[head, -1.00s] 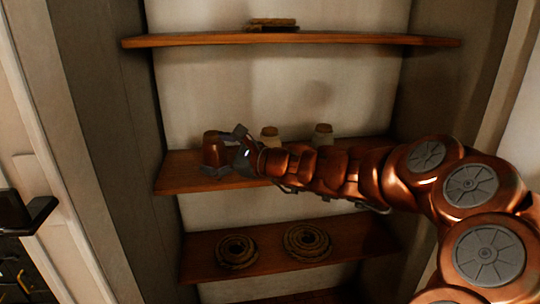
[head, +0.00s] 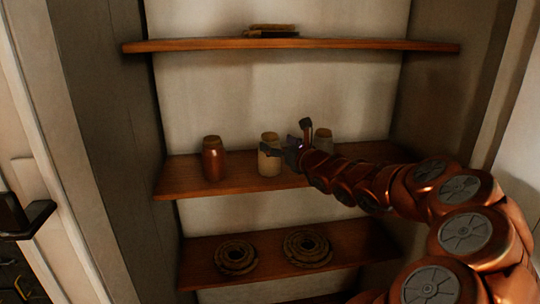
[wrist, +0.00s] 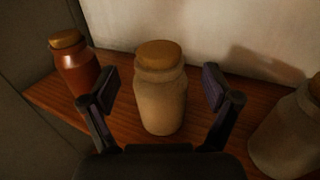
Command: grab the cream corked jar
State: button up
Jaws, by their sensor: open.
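The cream corked jar (head: 268,163) stands upright in the middle of the middle shelf. In the wrist view this jar (wrist: 160,103) is centred ahead, between my two fingers, with its brown cork on top. My gripper (head: 284,137) is open in front of the shelf, with one finger to each side of the jar in the wrist view (wrist: 160,92). I see no finger pressed on the jar. In the head view the gripper covers part of the jar's right side.
A red-brown corked jar (head: 213,160) stands to the left on the same shelf (head: 180,180). A greyish corked jar (head: 323,138) stands to the right, partly hidden by my gripper. Coiled ropes (head: 307,247) lie on the lower shelf. The upper shelf (head: 200,41) runs above.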

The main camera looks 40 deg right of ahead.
jog(key=shift+w+r+p, duration=0.1)
jog(key=shift+w+p, duration=0.35)
jog(key=shift+w, duration=1.65)
grip_shut()
